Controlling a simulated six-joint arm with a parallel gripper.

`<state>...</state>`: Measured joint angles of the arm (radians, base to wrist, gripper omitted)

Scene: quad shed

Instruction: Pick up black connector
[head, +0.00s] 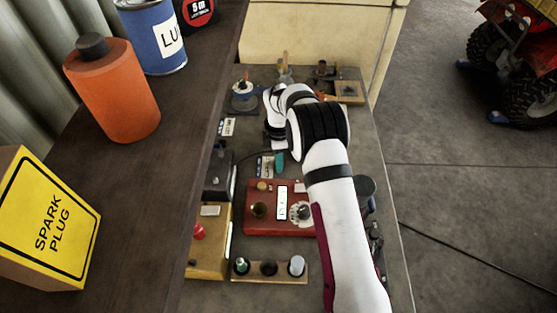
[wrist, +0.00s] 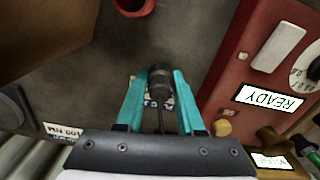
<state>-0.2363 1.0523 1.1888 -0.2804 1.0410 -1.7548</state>
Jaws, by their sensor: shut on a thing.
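The black connector (wrist: 160,79) shows in the wrist view between the tips of my gripper's teal fingers, with a dark cable running from it back toward the gripper's base. My gripper (wrist: 160,88) is shut on it. A printed label on the bench shows partly behind the connector. In the head view my gripper (head: 279,160) is a small teal patch just above the red device, mostly covered by my arm. The connector cannot be made out there.
A red device (head: 250,222) with a lit display stands close by; the wrist view reads READY on it. A wooden holder (head: 285,277) with several round items is at the front. A dark shelf (head: 165,185) with a spark plug box (head: 45,220) runs along the left.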

